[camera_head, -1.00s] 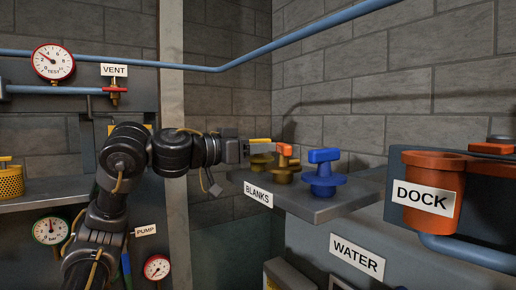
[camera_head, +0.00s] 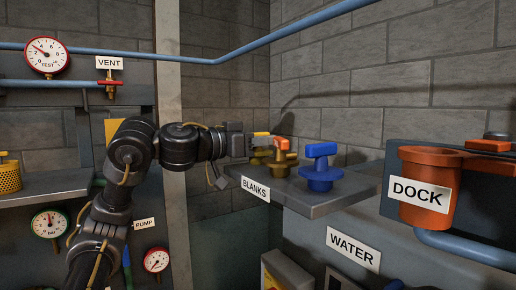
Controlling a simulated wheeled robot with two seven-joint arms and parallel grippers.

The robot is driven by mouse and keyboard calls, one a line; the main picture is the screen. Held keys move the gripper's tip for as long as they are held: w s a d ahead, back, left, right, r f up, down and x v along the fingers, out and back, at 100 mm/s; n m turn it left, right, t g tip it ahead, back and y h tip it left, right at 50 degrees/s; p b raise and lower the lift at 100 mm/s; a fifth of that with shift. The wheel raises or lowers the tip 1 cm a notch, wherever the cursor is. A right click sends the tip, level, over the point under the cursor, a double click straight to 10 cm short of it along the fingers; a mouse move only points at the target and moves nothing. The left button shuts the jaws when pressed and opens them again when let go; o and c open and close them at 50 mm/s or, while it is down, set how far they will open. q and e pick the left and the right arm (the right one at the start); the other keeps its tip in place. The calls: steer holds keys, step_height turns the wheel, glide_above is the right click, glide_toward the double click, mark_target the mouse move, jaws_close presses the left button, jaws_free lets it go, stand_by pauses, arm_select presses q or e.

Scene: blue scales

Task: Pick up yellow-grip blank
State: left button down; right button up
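Three blanks stand in a row on the grey shelf (camera_head: 318,207) labelled BLANKS. The yellow-grip blank (camera_head: 262,134) is the leftmost, and its brass body is partly hidden. The orange-grip blank (camera_head: 281,144) is just right of it, and the blue blank (camera_head: 321,165) is at the right. My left gripper (camera_head: 251,146) reaches in from the left at the height of the yellow grip. Its fingertips overlap the yellow-grip blank in the picture. I cannot tell whether they touch it or are closed on it. My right gripper is not in view.
An orange DOCK cup (camera_head: 427,165) stands to the right of the shelf. A blue pipe (camera_head: 300,38) runs above along the wall. A concrete post (camera_head: 168,80) stands behind my arm. Gauges and a VENT valve (camera_head: 111,84) are at the left.

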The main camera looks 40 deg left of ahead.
arm_select(q)
steer(key=shift+r, duration=0.1)
steer(key=shift+r, duration=0.85)
steer(key=s+d+r+b, duration=0.3)
steer(key=s+d+r, duration=0.1)
steer(key=s+r, duration=0.7)
steer(key=shift+s+d, duration=0.2)
steer(key=shift+s, duration=1)
